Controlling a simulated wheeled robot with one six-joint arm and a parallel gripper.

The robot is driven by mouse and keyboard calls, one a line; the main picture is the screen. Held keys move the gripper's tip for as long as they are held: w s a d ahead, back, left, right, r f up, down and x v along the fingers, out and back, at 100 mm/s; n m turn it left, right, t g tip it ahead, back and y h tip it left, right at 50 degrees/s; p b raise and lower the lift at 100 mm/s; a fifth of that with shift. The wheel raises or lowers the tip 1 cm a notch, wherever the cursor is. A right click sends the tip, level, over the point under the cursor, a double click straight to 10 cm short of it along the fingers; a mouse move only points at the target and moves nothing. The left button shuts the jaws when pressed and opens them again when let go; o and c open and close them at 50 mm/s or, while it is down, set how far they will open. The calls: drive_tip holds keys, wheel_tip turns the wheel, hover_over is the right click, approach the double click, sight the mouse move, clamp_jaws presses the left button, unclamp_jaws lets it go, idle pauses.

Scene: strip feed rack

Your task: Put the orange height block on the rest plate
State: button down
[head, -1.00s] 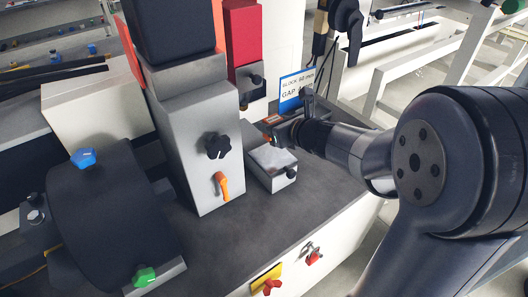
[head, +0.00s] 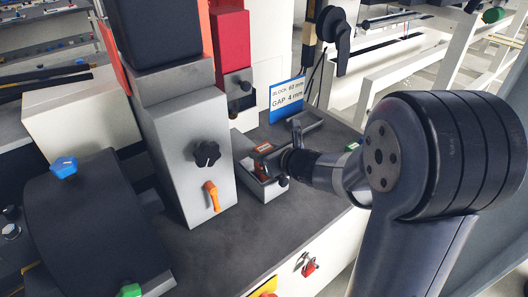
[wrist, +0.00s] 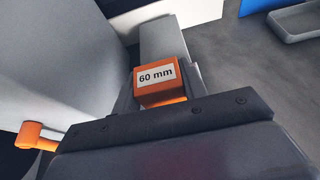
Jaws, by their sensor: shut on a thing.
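The orange height block (wrist: 158,84), labelled "60 mm", sits between the jaws of my gripper (wrist: 160,102) in the wrist view. In the head view only a little of the orange block (head: 264,147) shows at my gripper (head: 268,157), which is shut on it. A low light-grey plate-like piece (head: 262,187), probably the rest plate, lies beside the tall grey column. The block appears over or close to it. My gripper hides part of that piece, and I cannot tell whether block and plate touch. In the wrist view a light-grey surface (wrist: 163,36) shows just beyond the block.
The tall grey column (head: 188,150) with a black knob and orange lever (head: 212,196) stands close left. A blue-and-white sign (head: 287,92) reads block 60 mm, gap 4 mm. A small dark-grey tray (wrist: 295,20) lies farther right. The front bench top is clear.

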drive_tip(key=c, duration=0.8)
unclamp_jaws()
drive_tip(key=shift+r, duration=0.15)
drive_tip(key=shift+s+d+r+p, duration=0.1)
drive_tip(key=shift+s+p, duration=0.05)
drive_tip(key=shift+p, duration=0.2)
drive_tip(key=p+v, duration=0.1)
drive_tip(key=v, duration=1)
drive_tip(key=shift+s+d, duration=0.2)
drive_tip(key=shift+s, duration=0.05)
